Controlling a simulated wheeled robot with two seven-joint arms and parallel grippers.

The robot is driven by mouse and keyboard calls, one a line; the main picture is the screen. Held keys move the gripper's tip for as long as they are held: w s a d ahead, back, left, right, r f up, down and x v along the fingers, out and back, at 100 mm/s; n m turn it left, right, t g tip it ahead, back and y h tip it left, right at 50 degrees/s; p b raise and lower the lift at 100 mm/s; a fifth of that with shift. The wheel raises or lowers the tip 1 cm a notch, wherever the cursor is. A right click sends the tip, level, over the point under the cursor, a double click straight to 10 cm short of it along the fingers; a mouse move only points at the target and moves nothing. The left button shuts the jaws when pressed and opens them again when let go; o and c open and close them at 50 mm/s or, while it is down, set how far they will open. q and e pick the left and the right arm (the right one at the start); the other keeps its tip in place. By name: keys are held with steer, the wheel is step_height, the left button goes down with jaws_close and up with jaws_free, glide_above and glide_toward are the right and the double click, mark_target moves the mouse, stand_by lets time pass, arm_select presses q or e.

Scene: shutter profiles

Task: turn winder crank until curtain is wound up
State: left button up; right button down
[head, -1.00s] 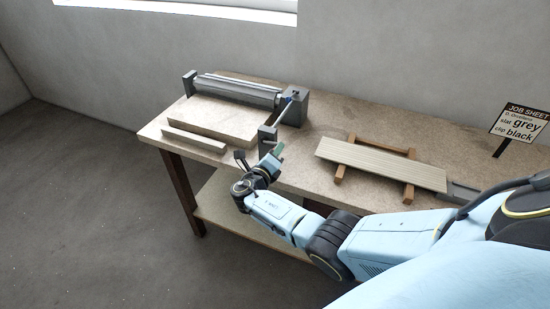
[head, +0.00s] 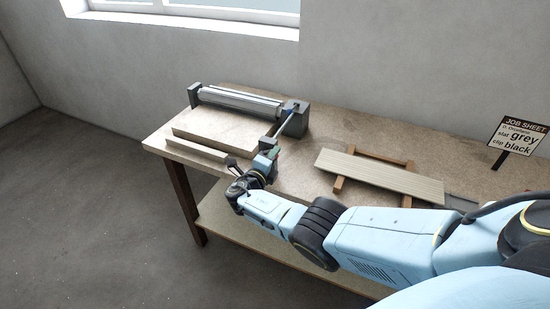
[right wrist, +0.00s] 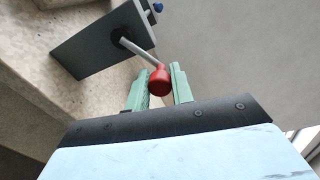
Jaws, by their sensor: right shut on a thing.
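The winder stands at the back left of the bench, with a grey roller (head: 240,99) between two dark end blocks; the right block (head: 296,121) bears a thin silver crank bar (head: 279,124). In the right wrist view, the crank's grey rod (right wrist: 140,51) leads from a dark plate (right wrist: 103,40) to a red knob (right wrist: 159,83). My right gripper (head: 268,157) is at the bar's near end, and its green fingers are shut on the red knob. A flat beige slab (head: 215,129) lies in front of the roller; I cannot tell if it is curtain. My left gripper is out of view.
A narrow beige strip (head: 196,149) lies along the slab's front. A ribbed slat (head: 375,176) rests on wooden supports right of the winder. A job sheet sign (head: 519,134) stands at the far right. My right arm crosses the bench's front edge.

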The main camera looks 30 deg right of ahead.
steer(key=shift+w+r+n, duration=0.25)
steer(key=shift+r+n, duration=0.2)
steer(key=shift+w+r+n, duration=0.2)
steer(key=shift+r+n, duration=0.25)
stand_by(0.4)
steer(key=c, duration=1.2)
jaws_free()
steer(key=shift+s, duration=0.15)
steer(key=shift+a+f, duration=0.1)
steer(key=shift+f, duration=0.1)
steer(key=shift+p, duration=0.3)
steer(key=p+v, duration=0.4)
steer(key=v, duration=0.9)
steer(key=shift+a+p, duration=0.2)
steer(key=shift+p, duration=0.2)
